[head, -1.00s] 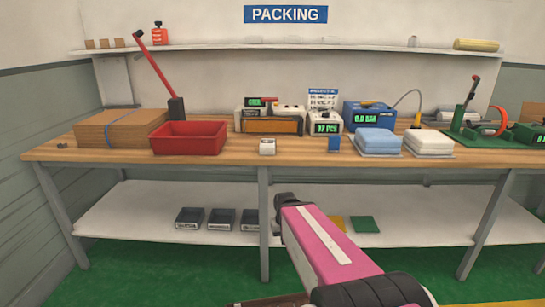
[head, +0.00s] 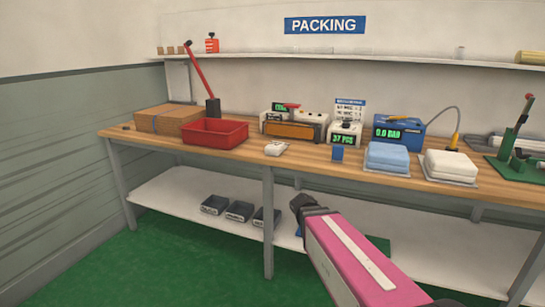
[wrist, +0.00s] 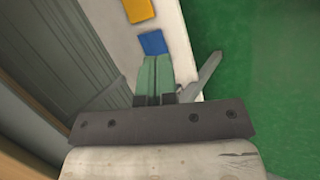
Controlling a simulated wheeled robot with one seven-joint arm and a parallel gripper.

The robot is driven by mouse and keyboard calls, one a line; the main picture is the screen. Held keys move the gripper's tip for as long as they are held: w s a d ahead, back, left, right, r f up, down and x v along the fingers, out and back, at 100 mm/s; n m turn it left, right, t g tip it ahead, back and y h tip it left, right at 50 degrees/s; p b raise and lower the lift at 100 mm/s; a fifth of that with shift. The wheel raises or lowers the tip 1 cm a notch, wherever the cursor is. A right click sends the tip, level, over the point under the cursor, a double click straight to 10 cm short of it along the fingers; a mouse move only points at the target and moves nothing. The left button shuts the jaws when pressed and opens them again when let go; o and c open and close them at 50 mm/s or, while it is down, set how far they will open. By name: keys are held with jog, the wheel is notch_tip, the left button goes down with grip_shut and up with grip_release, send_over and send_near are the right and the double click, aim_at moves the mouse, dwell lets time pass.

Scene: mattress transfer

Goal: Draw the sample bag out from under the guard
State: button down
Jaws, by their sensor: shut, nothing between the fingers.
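A pale machine (head: 316,118) with a green display and a red lever stands at the back of the bench in the head view. A brown-orange panel across its front looks like the guard (head: 290,130). I cannot make out a bag under it. A small white item (head: 276,148) lies on the bench in front of the machine; I cannot tell whether it is the sample bag. My gripper is low, in front of the bench. In the wrist view its greenish fingers (wrist: 154,76) are together and empty, over the lower shelf.
A red bin (head: 215,132) and a cardboard box (head: 168,119) stand left on the bench (head: 330,165). A small blue block (head: 337,153), a blue stack (head: 387,158) and a white stack (head: 450,166) stand right. Dark trays (head: 238,211) sit on the lower shelf (head: 175,195).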

jog(key=w+a+r+n+t+h, duration=0.2)
jog(key=w+a+r+n+t, duration=0.4)
jog(key=w+a+r+n, duration=0.3)
jog(key=n+t+y, duration=0.2)
jog(key=n+t, duration=0.5)
jog(key=n, duration=0.6)
send_near(272, 153)
jog(key=x, duration=0.7)
jog(key=shift+w+d+r, duration=0.1)
jog(key=shift+w+r, duration=0.05)
jog(key=shift+w, duration=0.1)
jog(key=shift+x, duration=1)
jog(key=shift+s, duration=0.15)
